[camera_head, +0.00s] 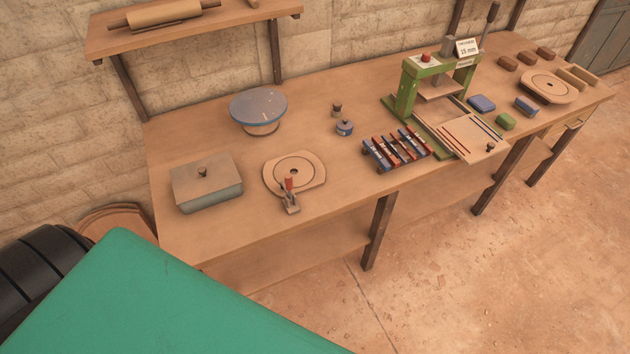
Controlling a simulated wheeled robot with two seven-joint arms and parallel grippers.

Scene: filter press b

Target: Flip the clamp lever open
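A small metal toggle clamp (291,204) is mounted at the front edge of a round wooden plate (312,178) with a hole in its centre, on the near left part of the bench. Its red-handled lever (289,184) looks roughly upright, with the red grip over the plate's near edge. The clamp is too small in the view to tell exactly how it sits on the plate. Neither of my grippers is in view, and nothing touches the clamp.
On the bench (230,235), a lidded grey box (207,185) stands left of the clamp and a blue-topped turntable (259,108) behind it. Bare bench surrounds the plate.

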